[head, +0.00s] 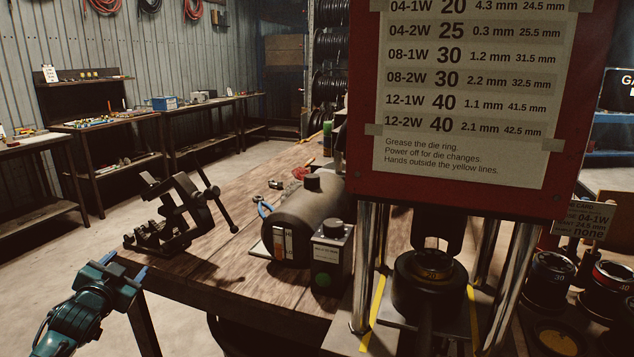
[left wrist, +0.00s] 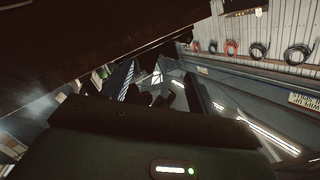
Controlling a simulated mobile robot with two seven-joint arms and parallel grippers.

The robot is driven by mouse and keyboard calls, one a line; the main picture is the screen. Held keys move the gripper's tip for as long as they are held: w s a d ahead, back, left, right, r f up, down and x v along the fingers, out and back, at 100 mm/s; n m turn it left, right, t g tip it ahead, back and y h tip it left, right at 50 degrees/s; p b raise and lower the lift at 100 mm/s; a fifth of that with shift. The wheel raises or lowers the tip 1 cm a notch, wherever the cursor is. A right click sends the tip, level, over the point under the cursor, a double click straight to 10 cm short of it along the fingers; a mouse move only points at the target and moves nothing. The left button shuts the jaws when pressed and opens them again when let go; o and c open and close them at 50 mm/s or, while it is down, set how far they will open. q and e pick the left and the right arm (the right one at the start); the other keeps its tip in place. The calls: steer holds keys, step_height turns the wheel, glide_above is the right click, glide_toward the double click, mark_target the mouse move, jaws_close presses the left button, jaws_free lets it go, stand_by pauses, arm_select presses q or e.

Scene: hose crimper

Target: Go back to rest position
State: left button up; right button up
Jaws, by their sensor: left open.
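My left gripper (head: 124,267), teal with blue-grey fingertips, is at the lower left of the head view. It is open, with nothing seen between its fingers. It is off the left front corner of the wooden workbench (head: 205,262), in front of and below a black clamp-like vise (head: 175,215). In the left wrist view, the dark gripper body fills the bottom, and an underside of something dark covers the upper left. My right gripper is in neither view.
The crimper press (head: 360,120) with its red chart panel stands at the right, a die marked 20 (head: 432,268) inside. A grey cylindrical motor (head: 305,225) and a control box (head: 332,258) sit left of it. Floor (head: 60,245) left of the bench is clear.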

arm_select(q)
steer(key=s+d+f+g+h, duration=0.3)
steer(key=s+d+f+h, duration=0.2)
steer(key=s+d+f, duration=1.25)
steer(key=s+d+n+g+p, duration=0.1)
steer(key=s+d+p, duration=0.1)
steer(key=s+d, duration=0.4)
steer(key=s+d+g+h+p, duration=0.1)
steer(key=s+d+p, duration=0.2)
steer(key=s+d, duration=0.3)
steer(key=s, duration=0.4)
steer(key=shift+s+f+n+g, duration=0.2)
steer(key=shift+f+n+g, duration=0.15)
steer(key=shift+n+g, duration=0.05)
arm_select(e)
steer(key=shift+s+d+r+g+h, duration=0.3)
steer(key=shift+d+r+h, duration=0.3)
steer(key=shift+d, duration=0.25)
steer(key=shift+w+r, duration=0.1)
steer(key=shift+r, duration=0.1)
